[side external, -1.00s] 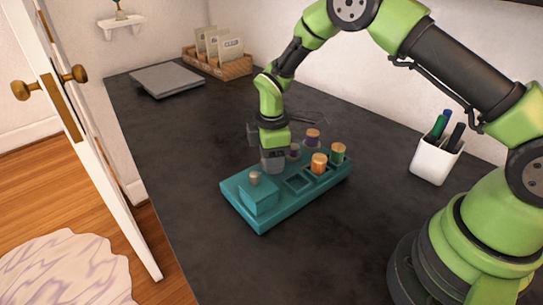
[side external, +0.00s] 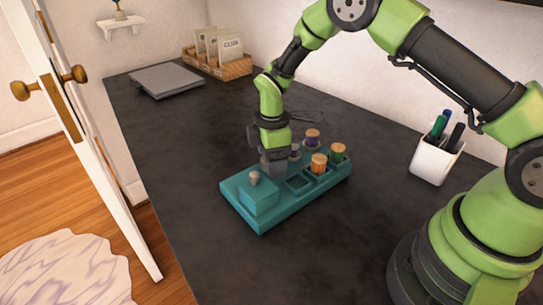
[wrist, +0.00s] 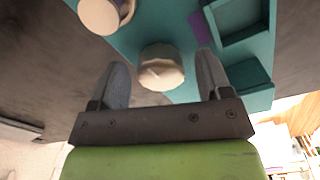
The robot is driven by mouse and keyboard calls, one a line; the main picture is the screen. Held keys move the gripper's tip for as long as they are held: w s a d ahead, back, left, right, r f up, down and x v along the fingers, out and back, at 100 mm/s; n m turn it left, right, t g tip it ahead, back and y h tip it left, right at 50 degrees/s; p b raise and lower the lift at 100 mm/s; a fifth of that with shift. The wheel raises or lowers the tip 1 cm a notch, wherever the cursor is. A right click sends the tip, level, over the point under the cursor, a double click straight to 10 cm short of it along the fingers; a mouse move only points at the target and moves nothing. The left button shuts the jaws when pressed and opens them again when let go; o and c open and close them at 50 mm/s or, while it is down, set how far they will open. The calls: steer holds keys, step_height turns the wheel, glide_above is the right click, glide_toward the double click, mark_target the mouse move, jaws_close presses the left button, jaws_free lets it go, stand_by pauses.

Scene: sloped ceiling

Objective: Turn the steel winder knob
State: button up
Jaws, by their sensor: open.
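The teal board (side external: 275,214) lies on the dark worktop. A raised teal block (side external: 258,198) at its left end carries a pale knob (side external: 254,178); a pale round top also shows at the upper left of the wrist view (wrist: 104,12). In the wrist view a second pale round knob (wrist: 160,68), with a small notch on top, stands between my fingers. It looks like the winder knob; its material is hard to tell. My gripper (wrist: 162,85) is open, one finger on each side of it, with gaps visible. In the side view my gripper (side external: 273,166) hides this knob.
Several spools stand on the board's right part, including an orange one (side external: 318,164), a green one (side external: 338,153) and a purple one (side external: 312,138). An empty square slot (side external: 298,182) lies in front. A white pen cup (side external: 434,160) is at right.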

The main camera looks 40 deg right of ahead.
steer(key=shift+r, duration=0.1)
step_height(320, 180, up, 9)
steer(key=shift+s+r, duration=0.1)
steer(key=shift+r, duration=0.3)
